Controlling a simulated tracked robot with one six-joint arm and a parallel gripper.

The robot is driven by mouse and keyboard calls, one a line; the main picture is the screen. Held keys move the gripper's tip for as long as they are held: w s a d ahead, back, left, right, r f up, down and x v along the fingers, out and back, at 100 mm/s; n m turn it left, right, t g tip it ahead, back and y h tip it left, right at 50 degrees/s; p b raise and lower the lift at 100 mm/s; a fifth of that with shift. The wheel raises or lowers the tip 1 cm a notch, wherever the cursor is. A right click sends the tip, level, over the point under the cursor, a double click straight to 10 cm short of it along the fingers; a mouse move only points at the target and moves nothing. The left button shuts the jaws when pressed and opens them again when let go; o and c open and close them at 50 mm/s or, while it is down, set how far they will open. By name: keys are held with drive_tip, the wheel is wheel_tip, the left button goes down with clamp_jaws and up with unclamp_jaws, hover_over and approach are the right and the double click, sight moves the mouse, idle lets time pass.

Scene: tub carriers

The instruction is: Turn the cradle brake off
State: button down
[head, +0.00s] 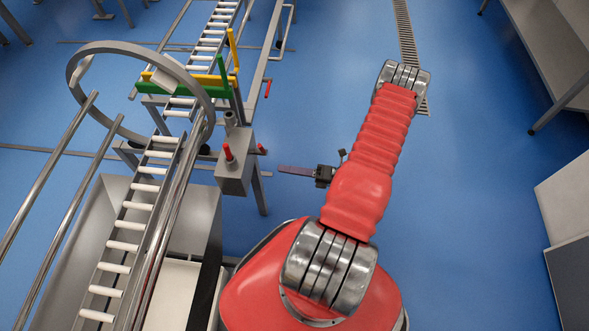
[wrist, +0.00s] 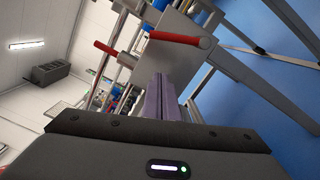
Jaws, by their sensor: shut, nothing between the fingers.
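The grey control box (head: 234,172) stands on a post beside the ring-shaped cradle (head: 80,62). I cannot tell which is the brake. My gripper (head: 281,168) is shut and empty, to the right of the box and apart from it. Its purple fingers (wrist: 165,95) point toward the box below the nearer handle.
A roller conveyor (head: 125,225) runs through the ring, with steel rails beside it. Green and yellow bars (head: 205,82) and another red handle (head: 267,88) are farther back. Blue floor (head: 480,200) is clear to the right, up to the benches.

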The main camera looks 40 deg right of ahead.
drive_tip(key=w+a+r, duration=0.1)
drive_tip(key=w, duration=0.6)
drive_tip(key=shift+w+r, duration=0.3)
drive_tip(key=shift+w, duration=0.05)
